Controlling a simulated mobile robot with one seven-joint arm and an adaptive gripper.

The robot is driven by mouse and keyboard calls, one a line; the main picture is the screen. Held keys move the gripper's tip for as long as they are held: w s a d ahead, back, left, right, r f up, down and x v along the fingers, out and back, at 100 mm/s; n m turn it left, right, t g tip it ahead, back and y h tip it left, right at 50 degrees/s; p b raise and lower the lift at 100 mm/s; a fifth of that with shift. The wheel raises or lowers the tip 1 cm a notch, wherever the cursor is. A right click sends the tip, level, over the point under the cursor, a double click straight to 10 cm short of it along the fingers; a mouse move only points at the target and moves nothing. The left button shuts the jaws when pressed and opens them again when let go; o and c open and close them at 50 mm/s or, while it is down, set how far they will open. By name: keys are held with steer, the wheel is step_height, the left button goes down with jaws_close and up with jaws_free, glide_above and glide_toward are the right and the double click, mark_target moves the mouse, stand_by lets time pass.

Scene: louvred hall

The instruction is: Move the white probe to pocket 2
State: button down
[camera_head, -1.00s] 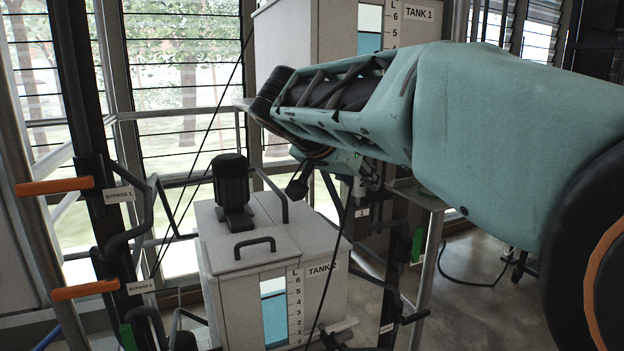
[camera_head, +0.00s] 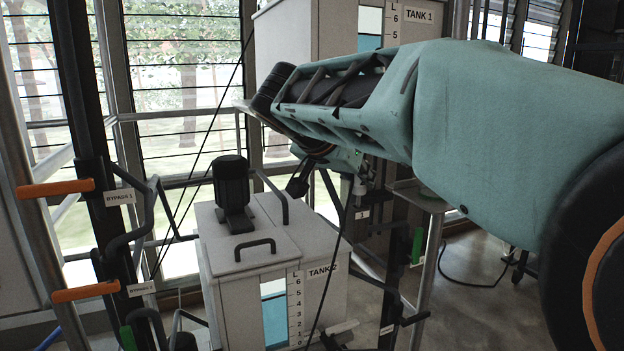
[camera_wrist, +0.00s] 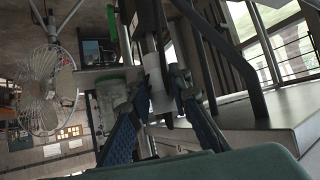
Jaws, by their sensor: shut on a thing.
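The white probe (camera_wrist: 158,94) shows in the wrist view as a short pale cylinder between my fingertips. My gripper (camera_wrist: 162,87) is shut on it, one dark-blue finger on each side. In the head view my gripper (camera_head: 352,178) is partly hidden under my teal forearm, just above a small plate labelled 1 (camera_head: 362,214). I cannot tell in either view whether the probe's lower end is inside a pocket or free. No pocket marked 2 can be made out.
Tank 2 (camera_head: 222,223), with a black motor (camera_head: 232,190) and handles on its lid, stands left of my gripper. Tank 1 (camera_head: 300,45) is behind my arm. Orange-handled bypass levers (camera_head: 55,188) are at left. A thin black cable (camera_head: 328,285) hangs before tank 2.

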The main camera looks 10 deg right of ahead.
steer(key=shift+r+p, duration=3.6)
steer(key=shift+r, duration=2.3)
